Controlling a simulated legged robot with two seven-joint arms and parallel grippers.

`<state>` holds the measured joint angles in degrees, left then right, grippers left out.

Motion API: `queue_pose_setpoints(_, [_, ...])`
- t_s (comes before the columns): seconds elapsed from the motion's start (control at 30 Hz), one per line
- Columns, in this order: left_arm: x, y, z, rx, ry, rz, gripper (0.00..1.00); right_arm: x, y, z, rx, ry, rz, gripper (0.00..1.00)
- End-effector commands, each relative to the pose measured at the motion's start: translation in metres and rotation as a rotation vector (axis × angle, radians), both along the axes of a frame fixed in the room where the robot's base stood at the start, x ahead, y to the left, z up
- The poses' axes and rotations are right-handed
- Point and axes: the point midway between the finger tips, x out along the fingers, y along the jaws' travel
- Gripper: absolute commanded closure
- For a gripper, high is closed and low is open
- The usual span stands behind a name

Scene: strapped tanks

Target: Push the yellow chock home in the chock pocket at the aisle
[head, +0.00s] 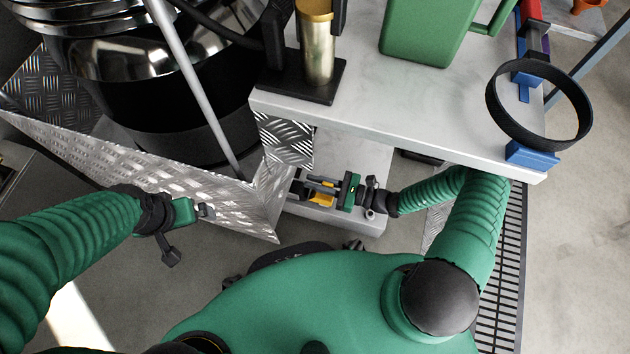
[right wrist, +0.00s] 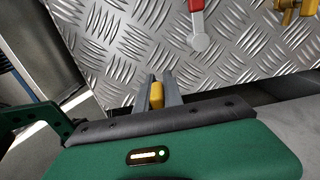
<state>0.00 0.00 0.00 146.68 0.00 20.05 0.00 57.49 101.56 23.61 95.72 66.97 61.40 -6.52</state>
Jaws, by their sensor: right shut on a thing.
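My right gripper (head: 308,187) reaches left at the low grey ledge beside the diamond-plate skirt. In the right wrist view its two grey fingers (right wrist: 157,84) are shut on a yellow piece, the yellow chock (right wrist: 157,95), and point at a diamond-plate face (right wrist: 140,45). Yellow also shows at the gripper in the head view (head: 322,199), partly hidden by the fingers. I cannot make out the chock pocket, nor whether the chock touches the plate. My left gripper (head: 207,211) is in front of the skirt with nothing seen in it; its jaw opening is too small to tell.
A pale worktop (head: 400,110) overhangs my right arm. It bears a brass cylinder (head: 318,45), a green can (head: 425,30) and a black ring (head: 538,105). A strapped dark tank (head: 150,95) stands behind the skirt. A red-handled lever (right wrist: 197,20) and yellow fitting (right wrist: 290,12) show on the plate.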

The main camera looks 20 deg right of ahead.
Motion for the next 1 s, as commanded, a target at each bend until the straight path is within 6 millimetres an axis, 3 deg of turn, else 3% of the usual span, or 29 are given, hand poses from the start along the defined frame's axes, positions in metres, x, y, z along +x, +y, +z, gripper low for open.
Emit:
queue_pose_setpoints(0.33, [0.0,0.0,-0.008,0.0,0.0,0.0,0.0,0.0,0.0,-0.01,0.001,-0.001,0.0,1.0])
queue_pose_setpoints(0.37, [0.0,0.0,-0.007,0.0,0.0,0.0,0.0,0.0,0.0,-0.009,0.001,-0.001,0.0,0.87])
queue_pose_setpoints(0.57, [0.0,0.0,-0.006,0.0,0.0,0.0,0.0,0.0,0.0,-0.009,0.001,0.0,0.0,0.63])
queue_pose_setpoints(0.87, [0.0,0.0,-0.006,0.0,0.0,0.0,0.0,-0.001,-0.001,-0.008,0.001,0.001,-0.001,0.63])
queue_pose_setpoints(1.0, [0.0,0.0,0.003,0.0,0.0,0.0,0.0,-0.01,-0.015,-0.006,-0.002,0.001,-0.003,0.63])
